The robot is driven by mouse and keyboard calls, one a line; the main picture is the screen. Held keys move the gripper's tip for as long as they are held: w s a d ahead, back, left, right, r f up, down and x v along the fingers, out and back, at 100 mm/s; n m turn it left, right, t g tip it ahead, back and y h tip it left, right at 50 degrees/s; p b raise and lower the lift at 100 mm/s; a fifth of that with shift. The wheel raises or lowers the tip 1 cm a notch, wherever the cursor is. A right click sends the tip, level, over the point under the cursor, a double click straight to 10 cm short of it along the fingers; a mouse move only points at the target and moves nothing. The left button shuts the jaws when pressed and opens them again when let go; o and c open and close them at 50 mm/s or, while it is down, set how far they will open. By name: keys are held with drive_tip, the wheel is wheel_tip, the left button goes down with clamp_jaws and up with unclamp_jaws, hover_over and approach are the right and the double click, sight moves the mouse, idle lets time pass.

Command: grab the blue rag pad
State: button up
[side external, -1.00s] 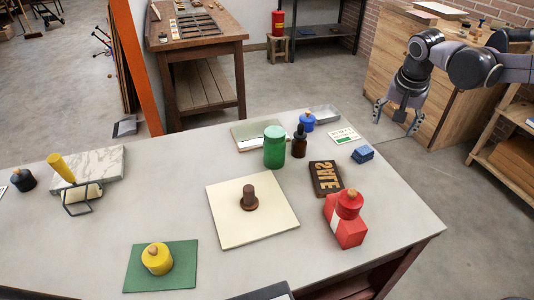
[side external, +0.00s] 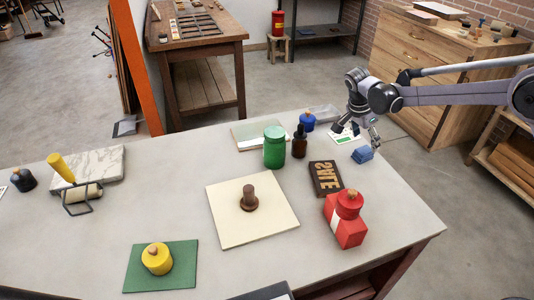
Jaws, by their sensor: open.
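The blue rag pad (side external: 362,155) is a small folded blue block on the grey table, near its far right edge. My gripper (side external: 361,138) hangs just above and behind it, pointing down, with its fingers apart. One finger is close to the pad's upper right side. I cannot tell whether it touches the pad. Nothing shows between the fingers. The gripper partly covers the white card with green print (side external: 344,135) beside the pad.
The table (side external: 395,215) is bare right of the red bottle.

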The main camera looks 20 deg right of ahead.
sight(364, 149)
drive_tip(key=x, duration=0.5)
drive_tip(key=shift+w+a+f, duration=0.2)
drive_tip(key=shift+w+a, duration=0.05)
drive_tip(key=shift+w, duration=0.1)
drive_tip(key=shift+d+f, duration=0.25)
drive_tip(key=shift+f, duration=0.35)
drive_tip(key=c, duration=1.2)
